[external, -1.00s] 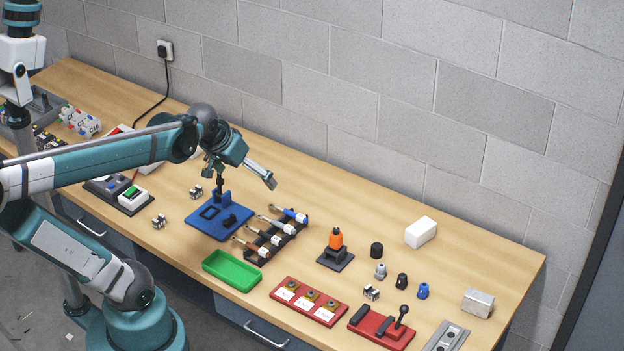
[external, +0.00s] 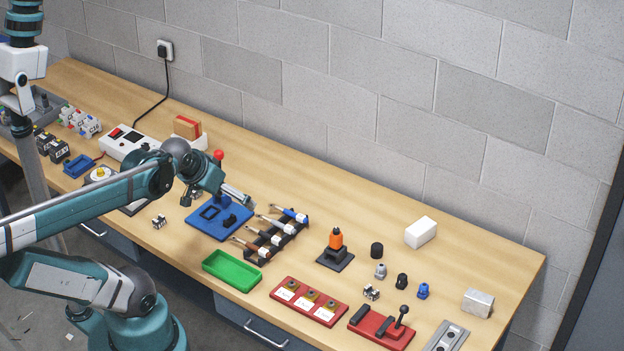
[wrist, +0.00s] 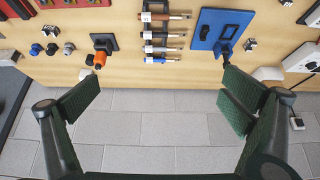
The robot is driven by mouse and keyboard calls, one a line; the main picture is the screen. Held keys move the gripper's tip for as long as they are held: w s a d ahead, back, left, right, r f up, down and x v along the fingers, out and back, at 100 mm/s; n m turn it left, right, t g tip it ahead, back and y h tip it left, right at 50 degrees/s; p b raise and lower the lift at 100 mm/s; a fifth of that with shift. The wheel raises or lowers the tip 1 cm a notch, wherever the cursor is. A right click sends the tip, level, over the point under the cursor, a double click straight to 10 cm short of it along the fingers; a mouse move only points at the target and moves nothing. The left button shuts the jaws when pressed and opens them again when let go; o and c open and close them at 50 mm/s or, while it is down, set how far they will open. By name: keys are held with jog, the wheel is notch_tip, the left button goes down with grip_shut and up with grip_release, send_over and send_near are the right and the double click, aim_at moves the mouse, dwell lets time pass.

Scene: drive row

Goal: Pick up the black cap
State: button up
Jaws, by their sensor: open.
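The black cap (external: 377,250) is a short dark cylinder standing on the bench right of the orange-topped part, in the external view. In the wrist view it appears as a small dark shape (wrist: 89,60) beside the orange part, left of centre and beyond the fingers. My gripper (wrist: 160,98) is open and empty, its two fingers spread wide. In the external view my gripper is above the blue plate, well to the left of the cap and apart from it.
The orange-topped part (external: 336,240) stands left of the cap. Grey (external: 380,271), black (external: 402,281) and blue (external: 423,290) fittings stand close in front. A white block (external: 421,232) is to the right. A screwdriver rack (external: 262,243) lies between gripper and cap. The bench behind is clear.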

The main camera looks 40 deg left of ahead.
jog(key=shift+c, duration=0.2)
jog(key=c, duration=1.9)
jog(key=w+d+f+m+g+h+p, duration=0.1)
jog(key=w+d+m+g, duration=0.1)
jog(key=w+d+m, duration=0.65)
jog(key=w+d+f+m+g+p, duration=0.1)
jog(key=w+d+m+g, duration=0.3)
jog(key=w, duration=0.8)
jog(key=shift+w+d+f+m+g+h+p, duration=0.15)
jog(key=shift+w+d+f+m+g+p, duration=0.2)
jog(key=shift+w+d+f+m, duration=1.9)
jog(key=shift+w+d+f+m+g+h+p, duration=0.15)
jog(key=shift+w+d+f+m+p, duration=0.3)
jog(key=shift+w+d+f, duration=2.05)
jog(key=shift+w+d+f+m+g+h+p, duration=0.1)
jog(key=shift+w+d+f+m+g+p, duration=0.65)
jog(key=shift+d+f, duration=3.1)
